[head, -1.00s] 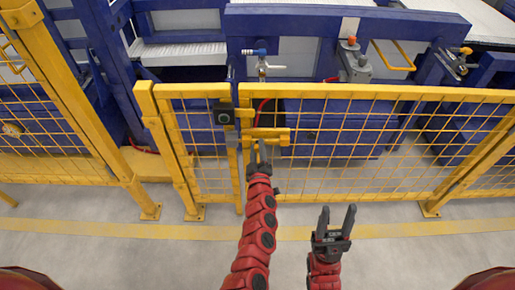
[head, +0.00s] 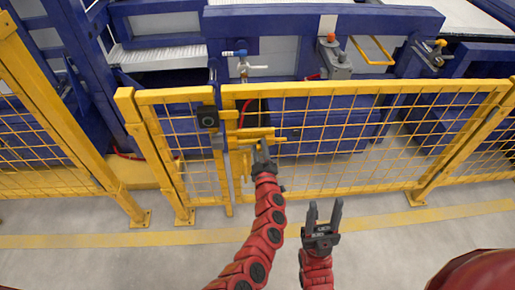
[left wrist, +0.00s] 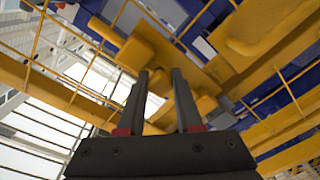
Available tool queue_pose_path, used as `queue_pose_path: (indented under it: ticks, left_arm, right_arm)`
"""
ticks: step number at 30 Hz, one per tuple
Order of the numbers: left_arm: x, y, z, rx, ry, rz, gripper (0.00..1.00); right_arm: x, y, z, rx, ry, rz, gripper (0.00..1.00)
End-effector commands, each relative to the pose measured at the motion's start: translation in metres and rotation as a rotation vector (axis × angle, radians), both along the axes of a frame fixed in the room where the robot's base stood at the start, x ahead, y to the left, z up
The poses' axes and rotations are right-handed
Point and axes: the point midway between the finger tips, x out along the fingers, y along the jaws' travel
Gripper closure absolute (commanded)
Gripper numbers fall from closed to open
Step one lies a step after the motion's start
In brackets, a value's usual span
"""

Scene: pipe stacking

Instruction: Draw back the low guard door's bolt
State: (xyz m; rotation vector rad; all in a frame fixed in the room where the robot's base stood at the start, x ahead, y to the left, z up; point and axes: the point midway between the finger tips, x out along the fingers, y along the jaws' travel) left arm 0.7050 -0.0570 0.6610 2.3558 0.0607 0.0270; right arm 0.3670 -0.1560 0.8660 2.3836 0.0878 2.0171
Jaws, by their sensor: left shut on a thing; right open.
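The low guard door (head: 365,87) is a yellow mesh panel in a yellow frame, standing in line with the fence. Its yellow bolt (head: 250,134) lies level at the door's left edge, beside the narrow post. My left gripper (head: 262,150) is at the bolt's right part, shut on its handle. In the left wrist view, the gripper's two dark fingers (left wrist: 165,78) reach up among yellow bolt parts (left wrist: 208,103). The fingers hide part of the handle, and the exact grip is hard to see. My right gripper (head: 322,218) is open and empty, in front of the door.
A dark box (head: 208,117) sits on the fence left of the bolt. Behind the door are blue machine frames (head: 320,20) and a valve with a blue handle (head: 240,60). The grey floor in front is clear, with a yellow stripe (head: 385,217).

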Motion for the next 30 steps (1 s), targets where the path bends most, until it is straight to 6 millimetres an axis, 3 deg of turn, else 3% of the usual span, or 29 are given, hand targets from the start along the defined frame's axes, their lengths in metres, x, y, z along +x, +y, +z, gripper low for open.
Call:
queue_pose_path:
  ticks: [2,3,8,20,26,30]
  left_arm:
    - [-0.001,-0.004,-0.001,-0.002,0.004,-0.01,1.0]
    - [-0.001,-0.005,-0.001,-0.002,0.004,-0.01,0.62]
    - [-0.001,-0.004,-0.001,-0.002,0.003,-0.008,0.36]
    - [-0.006,-0.004,0.0,-0.004,0.001,-0.007,0.36]
    - [-0.029,-0.003,0.001,-0.002,0.001,-0.003,0.36]
    - [-0.057,-0.006,-0.001,-0.002,0.004,-0.007,0.36]
  right_arm:
    - [0.0,0.0,0.0,0.0,0.0,0.0,0.5]
    - [0.0,0.0,0.0,0.0,0.0,0.0,0.5]
    - [0.0,0.0,0.0,0.0,0.0,0.0,0.5]
    - [0.0,0.0,0.001,0.0,0.0,0.0,0.5]
    - [0.0,0.0,0.004,0.0,0.0,0.0,0.5]
    - [0.0,0.0,0.006,0.0,0.0,0.0,0.5]
